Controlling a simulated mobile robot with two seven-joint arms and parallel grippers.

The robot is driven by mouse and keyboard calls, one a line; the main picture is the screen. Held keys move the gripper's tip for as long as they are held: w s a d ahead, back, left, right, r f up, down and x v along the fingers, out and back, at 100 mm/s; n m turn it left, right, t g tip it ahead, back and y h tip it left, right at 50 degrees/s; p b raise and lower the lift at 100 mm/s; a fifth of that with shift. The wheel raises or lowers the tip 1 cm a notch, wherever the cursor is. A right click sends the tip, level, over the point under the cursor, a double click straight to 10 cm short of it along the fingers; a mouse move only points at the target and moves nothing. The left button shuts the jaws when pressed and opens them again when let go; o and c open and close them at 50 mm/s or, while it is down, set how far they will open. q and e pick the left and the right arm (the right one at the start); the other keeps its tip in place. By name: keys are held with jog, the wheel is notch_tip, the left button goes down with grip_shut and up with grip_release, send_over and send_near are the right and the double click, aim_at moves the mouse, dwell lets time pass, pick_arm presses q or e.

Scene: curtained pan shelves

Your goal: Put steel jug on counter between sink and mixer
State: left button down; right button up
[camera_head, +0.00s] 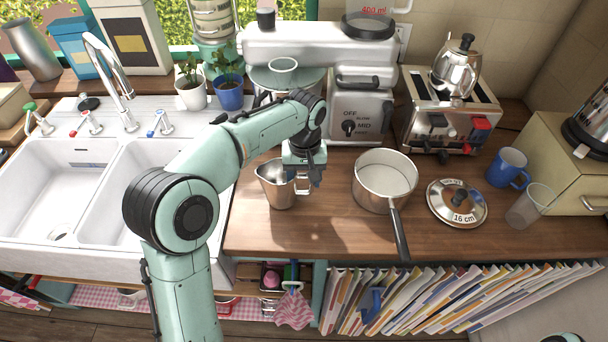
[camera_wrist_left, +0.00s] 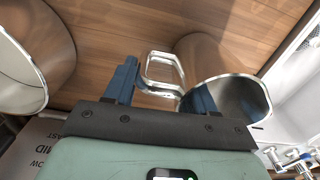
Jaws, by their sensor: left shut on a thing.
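The steel jug (camera_head: 273,187) is upright at the counter (camera_head: 315,228), between the white double sink (camera_head: 125,215) on the left and the white mixer (camera_head: 320,45) behind. I cannot tell whether its base touches the wood. My left gripper (camera_head: 303,182) is at the jug's right side, shut on its handle. In the left wrist view, the jug (camera_wrist_left: 262,105) shows its open rim on the right, and the squared handle (camera_wrist_left: 150,72) lies between the blue fingers of the gripper (camera_wrist_left: 162,88). My right gripper is not in view.
A saucepan (camera_head: 372,195) stands right of the jug, its handle pointing forward. Beyond are a lid (camera_head: 457,203), a blue mug (camera_head: 507,167), a clear glass (camera_head: 530,205) and a toaster (camera_head: 450,118). Counter in front of the jug is clear.

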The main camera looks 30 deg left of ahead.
pick_arm(q)
jog(key=shift+f, duration=0.2)
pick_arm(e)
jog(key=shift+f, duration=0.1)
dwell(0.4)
pick_arm(q)
jog(key=shift+c, duration=1.4)
grip_release()
jog(key=shift+r, duration=0.1)
notch_tip(320, 180, up, 13)
jog(key=p, duration=0.2)
jog(key=shift+r+p, duration=0.15)
jog(key=shift+p, duration=0.15)
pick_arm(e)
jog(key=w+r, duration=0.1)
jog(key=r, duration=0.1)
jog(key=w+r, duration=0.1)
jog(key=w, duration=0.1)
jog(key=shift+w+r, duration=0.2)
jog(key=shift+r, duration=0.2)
pick_arm(q)
jog(key=shift+d, duration=0.1)
jog(key=shift+c, duration=0.3)
